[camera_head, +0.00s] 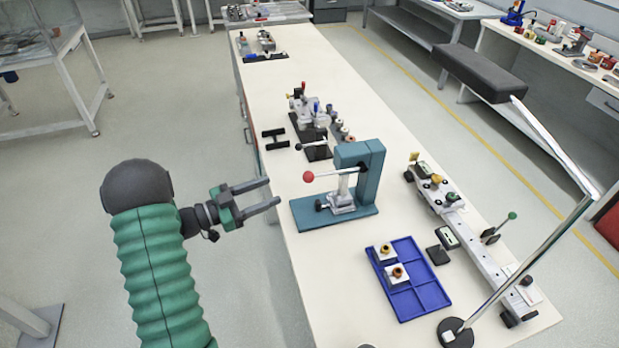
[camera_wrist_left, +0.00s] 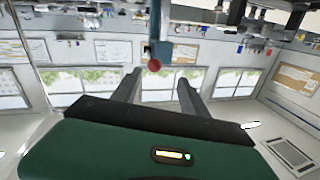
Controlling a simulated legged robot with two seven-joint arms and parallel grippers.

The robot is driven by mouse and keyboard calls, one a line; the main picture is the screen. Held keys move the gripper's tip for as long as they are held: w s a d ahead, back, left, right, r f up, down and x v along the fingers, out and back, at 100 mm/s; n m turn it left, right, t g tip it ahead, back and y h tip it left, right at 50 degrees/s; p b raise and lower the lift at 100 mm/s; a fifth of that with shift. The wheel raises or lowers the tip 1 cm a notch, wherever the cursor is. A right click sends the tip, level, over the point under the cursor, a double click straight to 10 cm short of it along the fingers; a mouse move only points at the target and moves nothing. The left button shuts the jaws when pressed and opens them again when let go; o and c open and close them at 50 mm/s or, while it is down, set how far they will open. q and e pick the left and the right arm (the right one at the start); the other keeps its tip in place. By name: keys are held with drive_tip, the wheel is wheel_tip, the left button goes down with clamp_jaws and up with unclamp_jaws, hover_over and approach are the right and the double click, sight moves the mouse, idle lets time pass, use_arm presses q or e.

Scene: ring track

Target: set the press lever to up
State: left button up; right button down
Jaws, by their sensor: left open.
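The teal press (camera_head: 360,180) stands on its flat base on the long white table. Its lever (camera_head: 332,173) sticks out to the left, close to level, and ends in a red ball knob (camera_head: 308,177). My left gripper (camera_head: 273,194) is open and empty at the table's left edge, to the left of the knob and apart from it. In the left wrist view the red knob (camera_wrist_left: 154,65) shows beyond the two spread fingers (camera_wrist_left: 157,90), with the teal press (camera_wrist_left: 160,30) behind it. My right gripper is in neither view.
A blue tray (camera_head: 425,300) with two small parts lies in front of the press. A long rail (camera_head: 475,245) with fittings and a lamp (camera_head: 545,130) stand to the right. Black fixtures (camera_head: 312,140) sit behind the press.

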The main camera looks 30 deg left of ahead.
sight(308, 175)
use_arm(q)
drive_tip(key=x, duration=0.4)
drive_tip(key=d+x, duration=0.1)
drive_tip(key=x, duration=0.3)
drive_tip(key=r+x, duration=0.1)
drive_tip(key=x, duration=0.3)
drive_tip(key=shift+s+d+p, duration=0.2)
drive_tip(key=shift+s+p, duration=0.2)
drive_tip(key=shift+w+a+f, duration=0.15)
drive_tip(key=shift+f, duration=0.05)
drive_tip(key=shift+a+f, duration=0.1)
drive_tip(key=shift+a, duration=0.3)
drive_tip(key=shift+d, duration=0.45)
drive_tip(key=c, duration=0.8)
drive_tip(key=shift+c, duration=1)
drive_tip(key=shift+a, duration=0.15)
clamp_jaws()
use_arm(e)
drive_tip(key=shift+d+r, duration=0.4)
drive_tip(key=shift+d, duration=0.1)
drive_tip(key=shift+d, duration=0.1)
